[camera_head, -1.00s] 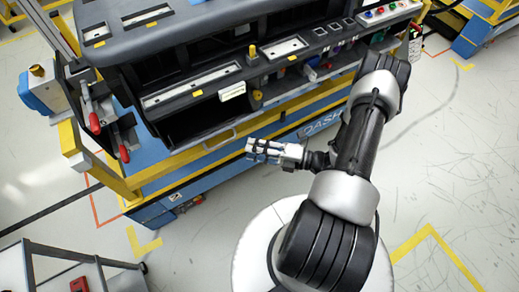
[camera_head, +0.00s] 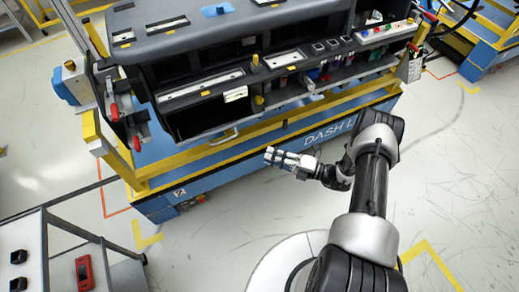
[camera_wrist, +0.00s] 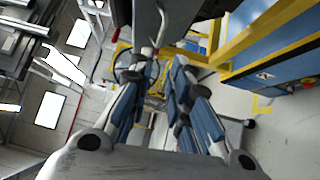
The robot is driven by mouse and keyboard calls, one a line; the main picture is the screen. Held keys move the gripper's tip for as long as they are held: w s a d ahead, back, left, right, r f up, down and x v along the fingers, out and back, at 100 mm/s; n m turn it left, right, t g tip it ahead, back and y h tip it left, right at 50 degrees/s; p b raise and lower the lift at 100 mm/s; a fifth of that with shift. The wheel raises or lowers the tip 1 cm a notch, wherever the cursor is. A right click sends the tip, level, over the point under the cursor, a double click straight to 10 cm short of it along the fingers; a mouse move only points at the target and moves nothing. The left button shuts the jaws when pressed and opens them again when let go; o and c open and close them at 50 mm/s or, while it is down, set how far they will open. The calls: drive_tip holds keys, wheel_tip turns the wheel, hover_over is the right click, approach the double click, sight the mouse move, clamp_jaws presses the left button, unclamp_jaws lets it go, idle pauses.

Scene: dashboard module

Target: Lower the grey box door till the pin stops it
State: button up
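The grey box door (camera_head: 208,119) is the dark panel low on the left half of the dashboard in the head view. A curved silver handle (camera_head: 222,137) sits at its lower edge. I cannot tell its exact angle, and the pin cannot be made out. My gripper (camera_head: 272,156) is to the right of the handle and apart from it, pointing left, with nothing in it. In the wrist view, my gripper (camera_wrist: 158,75) shows a gap between its blue-padded fingers. A dark panel edge and a curved metal bar show beyond them at the top.
The yellow rail (camera_head: 190,158) of the blue dashboard stand runs below the door. Red-handled clamps (camera_head: 115,112) are at the left end. A grey cart (camera_head: 40,240) with a red device (camera_head: 84,272) stands at the lower left. The floor in front of the stand is clear.

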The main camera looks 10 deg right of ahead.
drive_tip(key=f+b+x, duration=0.1)
drive_tip(key=x, duration=1.6)
drive_tip(key=shift+w+a+r, duration=0.25)
drive_tip(key=shift+a+r, duration=0.1)
drive_tip(key=shift+c, duration=0.5)
clamp_jaws()
